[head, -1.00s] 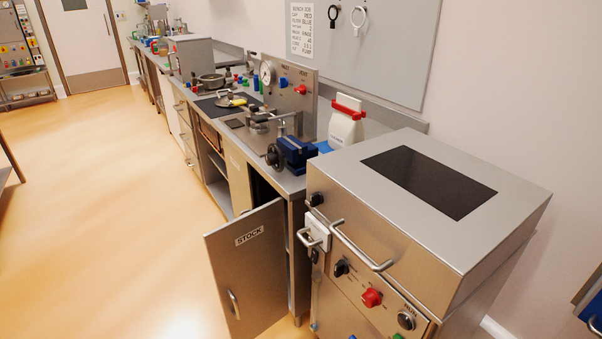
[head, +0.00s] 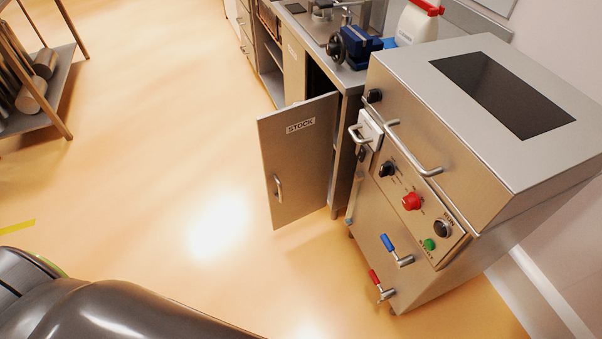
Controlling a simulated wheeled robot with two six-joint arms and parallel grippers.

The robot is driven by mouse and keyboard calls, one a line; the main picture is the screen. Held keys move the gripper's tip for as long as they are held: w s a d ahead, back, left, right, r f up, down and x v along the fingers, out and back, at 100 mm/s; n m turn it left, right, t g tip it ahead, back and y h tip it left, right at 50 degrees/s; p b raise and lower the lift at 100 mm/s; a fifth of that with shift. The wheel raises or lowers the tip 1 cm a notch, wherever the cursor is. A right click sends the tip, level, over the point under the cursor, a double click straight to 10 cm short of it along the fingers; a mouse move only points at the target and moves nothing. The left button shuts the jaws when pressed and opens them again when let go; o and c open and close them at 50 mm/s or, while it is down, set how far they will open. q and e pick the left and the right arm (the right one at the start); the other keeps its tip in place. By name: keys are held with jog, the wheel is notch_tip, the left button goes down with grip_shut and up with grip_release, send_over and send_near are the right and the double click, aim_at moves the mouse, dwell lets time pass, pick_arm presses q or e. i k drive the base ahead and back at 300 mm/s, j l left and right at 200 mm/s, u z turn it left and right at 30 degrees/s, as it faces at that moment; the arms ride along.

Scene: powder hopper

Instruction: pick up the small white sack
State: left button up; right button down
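The small white sack (head: 415,24) stands on the steel counter at the top of the head view. Neither of my grippers is in view.
The steel cabinet (head: 490,110) with knobs and handles stands in front of the sack. A blue vise (head: 358,46) sits left of the sack. The STOCK door (head: 300,160) hangs open over the floor. A rack (head: 45,95) stands at left. The middle floor is clear.

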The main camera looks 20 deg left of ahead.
aim_at(414, 28)
jog(key=i+j+z, duration=0.15)
jog(key=z, duration=0.25)
jog(key=i+j+z, duration=0.15)
jog(key=j+z, duration=0.25)
jog(key=i+j+z, duration=0.1)
jog(key=z, duration=0.3)
